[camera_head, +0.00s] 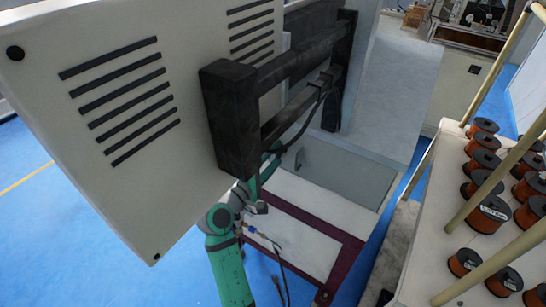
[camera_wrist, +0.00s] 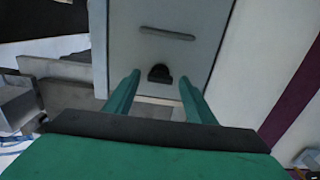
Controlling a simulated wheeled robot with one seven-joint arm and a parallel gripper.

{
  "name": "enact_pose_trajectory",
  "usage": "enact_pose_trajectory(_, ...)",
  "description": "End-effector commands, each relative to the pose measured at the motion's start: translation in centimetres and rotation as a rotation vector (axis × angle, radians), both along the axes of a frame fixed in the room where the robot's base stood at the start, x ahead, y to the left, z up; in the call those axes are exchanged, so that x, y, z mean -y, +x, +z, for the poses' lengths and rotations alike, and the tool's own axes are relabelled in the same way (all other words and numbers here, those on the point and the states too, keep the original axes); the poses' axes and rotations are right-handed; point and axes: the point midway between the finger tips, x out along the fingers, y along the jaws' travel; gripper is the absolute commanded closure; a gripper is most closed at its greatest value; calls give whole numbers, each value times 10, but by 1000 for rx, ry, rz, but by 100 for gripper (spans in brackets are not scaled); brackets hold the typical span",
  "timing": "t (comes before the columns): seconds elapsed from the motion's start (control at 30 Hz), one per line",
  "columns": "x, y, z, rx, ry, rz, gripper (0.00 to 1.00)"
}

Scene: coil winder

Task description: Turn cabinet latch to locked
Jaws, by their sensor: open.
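In the wrist view a dark knob-like latch (camera_wrist: 159,73) sits on a grey cabinet door (camera_wrist: 190,58), below a thin horizontal bar or slot (camera_wrist: 167,33). My gripper (camera_wrist: 160,82) is open, its two green fingers pointing toward the door. The latch appears between the fingertips, with a visible gap on each side. The frame does not show clearly how far the fingertips are from the door. Whether the latch is turned is too small to tell. In the head view my green arm reaches behind the large vented panel, and the latch is hidden.
A large white vented panel (camera_head: 110,110) with a black bracket (camera_head: 232,118) hangs close above my arm. A maroon frame (camera_head: 330,265) stands by the cabinet. At right a pale rack (camera_head: 440,255) holds several copper wire spools (camera_head: 488,214). Blue floor is open at left.

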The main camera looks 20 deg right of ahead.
Motion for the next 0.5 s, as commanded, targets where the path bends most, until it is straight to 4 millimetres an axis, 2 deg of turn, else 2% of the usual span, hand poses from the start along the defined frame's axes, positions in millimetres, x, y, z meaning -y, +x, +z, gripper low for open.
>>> enact_pose_trajectory(0.17, -7, -5, 0, 1, 1, 1, 50)
enact_pose_trajectory(0.5, -55, -42, 0, 0, 0, 3, 50)
